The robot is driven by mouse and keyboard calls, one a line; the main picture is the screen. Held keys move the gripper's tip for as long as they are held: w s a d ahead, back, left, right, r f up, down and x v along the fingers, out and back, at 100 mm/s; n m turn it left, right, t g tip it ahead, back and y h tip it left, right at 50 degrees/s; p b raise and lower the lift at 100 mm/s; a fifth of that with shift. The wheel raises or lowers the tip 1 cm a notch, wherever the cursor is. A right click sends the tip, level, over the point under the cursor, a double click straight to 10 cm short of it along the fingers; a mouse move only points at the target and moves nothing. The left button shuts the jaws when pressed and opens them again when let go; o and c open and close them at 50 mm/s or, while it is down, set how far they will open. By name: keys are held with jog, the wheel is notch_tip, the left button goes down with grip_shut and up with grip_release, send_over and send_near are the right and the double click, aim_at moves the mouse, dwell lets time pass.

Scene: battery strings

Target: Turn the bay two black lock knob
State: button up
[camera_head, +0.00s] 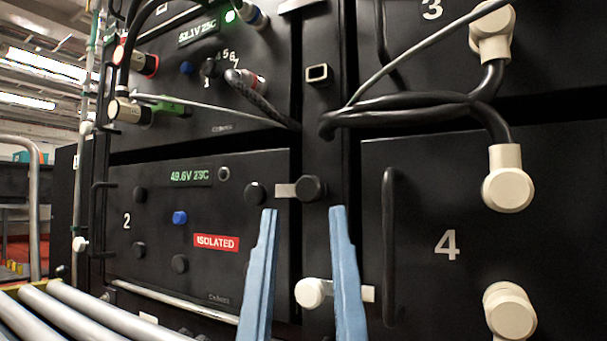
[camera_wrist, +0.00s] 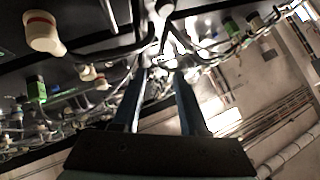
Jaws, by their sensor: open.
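The bay two black lock knob (camera_head: 312,188) sits on the dark upright post between bay 2 and bay 4. A pale metal tab (camera_head: 286,190) reaches left from it over the right edge of the bay 2 front (camera_head: 150,265). My gripper (camera_head: 303,209) is open, with its two blue fingers pointing up and nothing between them. In the head view the fingertips appear just below the knob, one to each side; the depth gap is unclear. The wrist view shows the open fingers (camera_wrist: 160,72) too, but I cannot identify the knob there.
A white lock knob (camera_head: 310,292) with its tab pointing right is lower on the post. A black handle (camera_head: 388,245) and white cable connectors (camera_head: 508,190) are on bay 4. Black cables (camera_head: 410,103) cross the post above the knob. Rollers (camera_head: 80,312) lie at lower left.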

aim_at(307, 189)
jog(key=o, duration=0.4)
jog(key=w+r+n+g+p, duration=0.1)
jog(key=w+p, duration=0.1)
jog(key=p, duration=0.3)
jog(key=w+r+n+g+h+p, duration=0.1)
jog(key=w+r+n+p, duration=0.1)
jog(key=p, duration=0.3)
jog(key=w+r+n+g+p, duration=0.1)
jog(key=w+p, duration=0.2)
jog(key=p, duration=0.3)
jog(key=shift+w+a+r+g+h, duration=0.15)
jog(key=shift+r+g+h, duration=0.15)
jog(key=s+a+r+n+g+h+p, duration=0.15)
jog(key=n+g+p, duration=0.25)
jog(key=n+p, duration=1.05)
jog(key=s+r+n+g+y+p, duration=0.1)
jog(key=s+n+g+p, duration=0.2)
jog(key=p, duration=2.3)
jog(key=shift+g+h, duration=0.25)
jog(key=shift+g, duration=0.15)
jog(key=x, duration=1.3)
jog(key=shift+f, duration=0.2)
grip_shut()
